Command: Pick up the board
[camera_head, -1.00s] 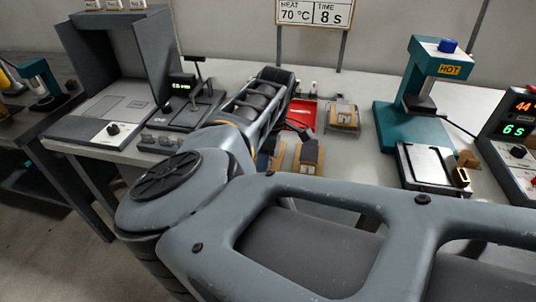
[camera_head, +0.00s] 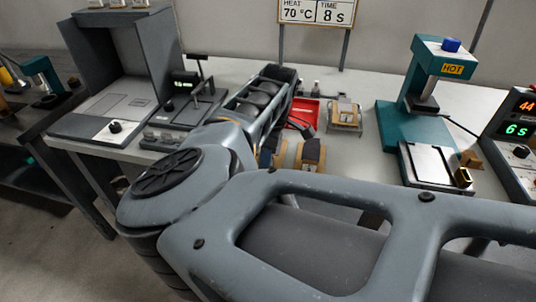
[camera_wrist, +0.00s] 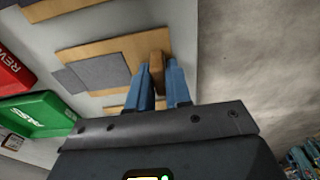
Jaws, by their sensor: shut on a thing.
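In the wrist view, my gripper (camera_wrist: 159,88) has its blue fingers shut on a brown wooden tab at the edge of a tan board (camera_wrist: 128,52). The board carries a grey patch and is partly hidden behind the gripper. I cannot tell whether it is clear of the surface below. In the head view, my arm hides my gripper. Tan boards with dark pads lie on the table beyond the arm, one of them (camera_head: 311,153) just right of the forearm. Another tan board (camera_head: 345,112) sits on a small stand.
A red tray (camera_wrist: 12,70) and a green tray (camera_wrist: 36,116) lie left of the gripper in the wrist view. A teal press (camera_head: 397,125) marked HOT stands right on the white table. A grey hooded station (camera_head: 95,125) stands left. Other boards lie close by.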

